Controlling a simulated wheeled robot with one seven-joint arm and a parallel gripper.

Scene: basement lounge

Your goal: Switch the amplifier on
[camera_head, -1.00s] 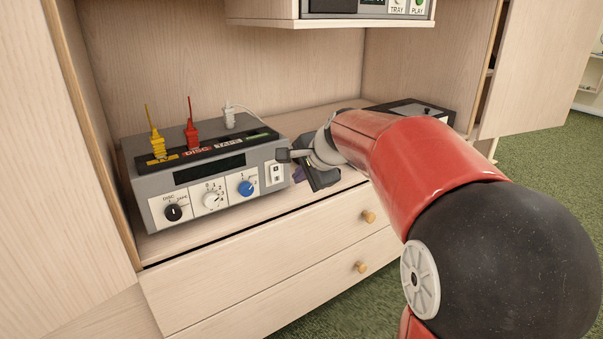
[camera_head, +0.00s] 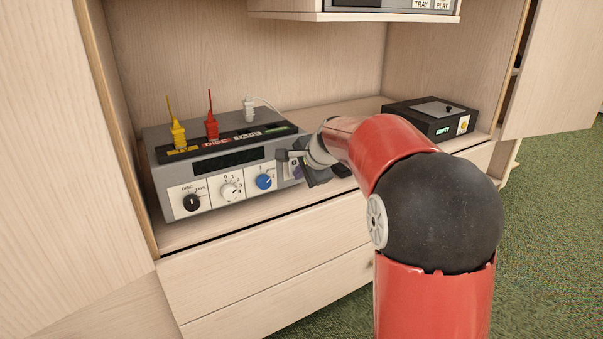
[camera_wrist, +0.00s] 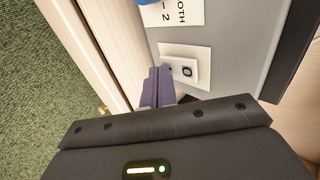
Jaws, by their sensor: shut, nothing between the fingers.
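The amplifier (camera_head: 235,200) is a grey box on the cabinet top at the left. Its front has a dark display, a black knob (camera_head: 191,203), a white knob (camera_head: 230,190) and a blue knob (camera_head: 264,181). In the wrist view a white rocker switch (camera_wrist: 183,70) with a round mark sits on a pale plate on the amplifier's front. My gripper (camera_head: 294,166) is at the front panel's right end and mostly hides the switch in the head view. Its purple fingers (camera_wrist: 158,78) are shut and empty, right beside the switch. I cannot tell whether they touch it.
Yellow (camera_head: 178,135), red (camera_head: 212,126) and white (camera_head: 249,109) plugs stand on the amplifier's top. A black unit (camera_head: 432,118) with a lit green display sits at the back right. Drawers (camera_head: 270,270) lie below, and green carpet (camera_head: 540,240) is open at the right.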

